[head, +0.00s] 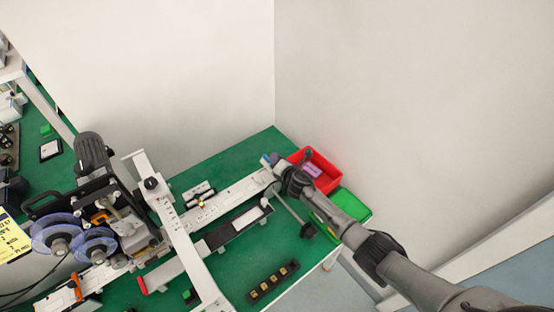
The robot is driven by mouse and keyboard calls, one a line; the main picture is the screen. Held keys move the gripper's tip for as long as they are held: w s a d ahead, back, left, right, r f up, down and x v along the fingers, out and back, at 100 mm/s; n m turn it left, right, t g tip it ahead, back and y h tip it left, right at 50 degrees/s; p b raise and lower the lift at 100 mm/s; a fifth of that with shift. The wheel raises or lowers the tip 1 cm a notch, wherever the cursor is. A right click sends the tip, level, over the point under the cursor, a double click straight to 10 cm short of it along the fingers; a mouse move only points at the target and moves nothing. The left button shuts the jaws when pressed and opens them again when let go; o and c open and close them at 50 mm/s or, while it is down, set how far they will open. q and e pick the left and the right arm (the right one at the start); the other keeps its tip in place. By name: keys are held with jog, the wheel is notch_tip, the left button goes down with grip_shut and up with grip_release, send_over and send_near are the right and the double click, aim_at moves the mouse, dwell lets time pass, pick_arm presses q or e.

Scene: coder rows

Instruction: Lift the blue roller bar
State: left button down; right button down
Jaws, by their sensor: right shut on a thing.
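My right gripper (275,163) reaches in from the lower right, over the right end of the long white conveyor rail. It is shut on a small blue piece (265,159), which I take to be the blue roller bar; only a little of it shows at the fingertips, and the gripper hides the rest. I cannot tell whether the bar is clear of the rail. My left gripper is not in view.
The coder machine (130,233) with blue-rimmed reels stands on the green table at left. A red bin (328,184) and a green tray (352,205) lie beside my right arm. A black strip (272,281) lies in front. White walls close off the back.

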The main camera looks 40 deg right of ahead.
jog(key=c, duration=0.9)
grip_release()
jog(key=shift+c, duration=0.2)
jog(key=shift+s, duration=0.1)
jog(key=p+v, duration=0.3)
jog(key=v, duration=1)
jog(key=shift+s, duration=0.3)
